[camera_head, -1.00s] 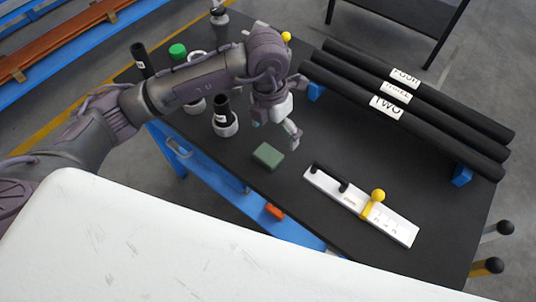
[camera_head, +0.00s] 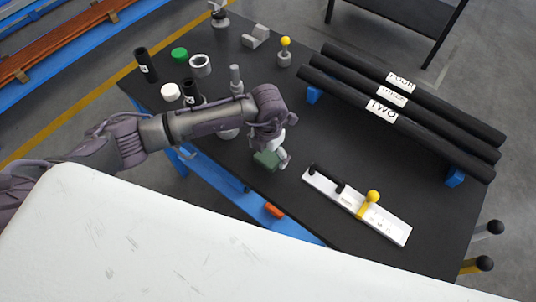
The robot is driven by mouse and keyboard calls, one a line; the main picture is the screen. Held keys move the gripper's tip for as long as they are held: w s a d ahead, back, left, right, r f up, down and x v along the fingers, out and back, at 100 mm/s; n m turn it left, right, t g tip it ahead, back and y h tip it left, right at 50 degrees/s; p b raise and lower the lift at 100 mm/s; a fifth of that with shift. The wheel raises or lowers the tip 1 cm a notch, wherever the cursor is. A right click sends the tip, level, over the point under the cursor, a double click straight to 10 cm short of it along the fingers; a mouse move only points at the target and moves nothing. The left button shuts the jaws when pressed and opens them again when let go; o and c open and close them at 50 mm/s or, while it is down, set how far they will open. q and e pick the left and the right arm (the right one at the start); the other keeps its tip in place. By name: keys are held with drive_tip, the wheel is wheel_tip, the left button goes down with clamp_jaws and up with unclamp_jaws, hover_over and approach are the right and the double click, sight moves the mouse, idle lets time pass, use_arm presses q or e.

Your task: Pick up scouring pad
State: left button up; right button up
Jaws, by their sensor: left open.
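The scouring pad (camera_head: 266,160) is a small green block lying on the black tabletop near its front edge, in the middle of the head view. My left gripper (camera_head: 276,154) is open and low over the pad, at its upper right side. The gripper hides part of the pad's far side. I cannot tell whether the fingers touch it. My right gripper is not in view.
A white board with a black handle and yellow knob (camera_head: 357,205) lies right of the pad. Black labelled tubes (camera_head: 410,108) rest on blue supports behind. Several caps, rings and cylinders (camera_head: 200,65) stand at the back left. An orange item (camera_head: 274,210) lies below the table edge.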

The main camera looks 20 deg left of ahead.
use_arm(q)
drive_tip(key=shift+f, duration=0.8)
drive_tip(key=c, duration=1.1)
drive_tip(key=shift+r, duration=0.55)
wheel_tip(320, 180, up, 3)
drive_tip(key=shift+f+b, duration=0.2)
drive_tip(key=shift+b, duration=0.6)
drive_tip(key=s+d+r+b, duration=0.1)
drive_tip(key=d+r+b, duration=0.2)
drive_tip(key=d+r, duration=0.4)
drive_tip(key=shift+s+d+r+b, duration=0.2)
drive_tip(key=shift+s+d+b, duration=0.15)
drive_tip(key=shift+d, duration=1.95)
